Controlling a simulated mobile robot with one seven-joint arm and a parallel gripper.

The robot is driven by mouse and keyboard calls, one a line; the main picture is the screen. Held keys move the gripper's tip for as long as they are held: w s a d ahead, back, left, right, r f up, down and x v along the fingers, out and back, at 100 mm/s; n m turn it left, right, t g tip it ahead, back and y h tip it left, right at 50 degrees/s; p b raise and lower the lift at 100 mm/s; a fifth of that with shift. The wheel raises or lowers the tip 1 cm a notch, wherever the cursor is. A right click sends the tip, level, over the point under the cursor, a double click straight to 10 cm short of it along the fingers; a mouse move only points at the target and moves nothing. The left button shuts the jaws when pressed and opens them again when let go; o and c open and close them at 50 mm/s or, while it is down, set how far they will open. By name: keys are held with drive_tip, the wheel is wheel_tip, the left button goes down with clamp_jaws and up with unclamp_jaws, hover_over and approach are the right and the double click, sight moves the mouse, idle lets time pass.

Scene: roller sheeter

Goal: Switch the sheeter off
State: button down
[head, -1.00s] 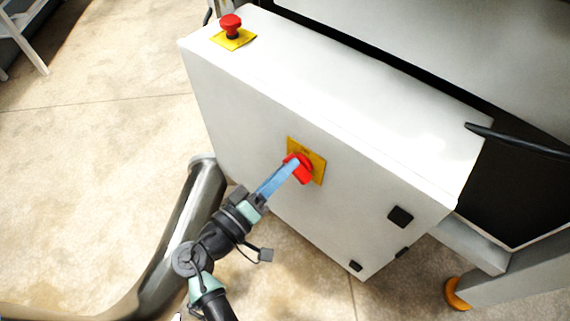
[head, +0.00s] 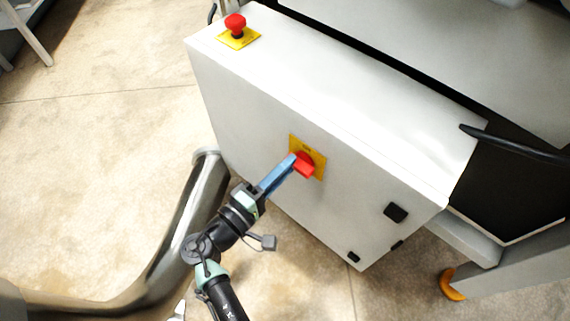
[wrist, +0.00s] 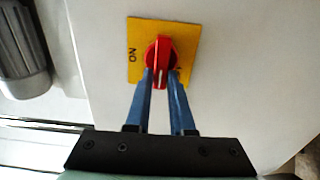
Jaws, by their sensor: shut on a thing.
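The sheeter's red rotary switch (head: 304,165) sits on a yellow plate (head: 318,160) on the side of the white cabinet (head: 330,205). In the wrist view the red switch knob (wrist: 160,62) stands in line with my fingers, on the yellow plate (wrist: 189,30) with "ON" lettered at its left. My gripper (head: 292,162) has its blue fingers on the knob. In the wrist view my gripper (wrist: 160,78) has one finger on each side of the knob's near end, shut on it.
A red emergency stop button (head: 235,23) stands on a yellow plate on the cabinet top. A thick metal tube (head: 185,220) is at the left of the cabinet. A black latch (head: 396,212) is on the cabinet's lower right. Open floor lies to the left.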

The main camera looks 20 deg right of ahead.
idle(0.4)
drive_tip(key=c, duration=0.8)
unclamp_jaws()
drive_tip(key=p+v, duration=0.1)
drive_tip(key=v, duration=1.2)
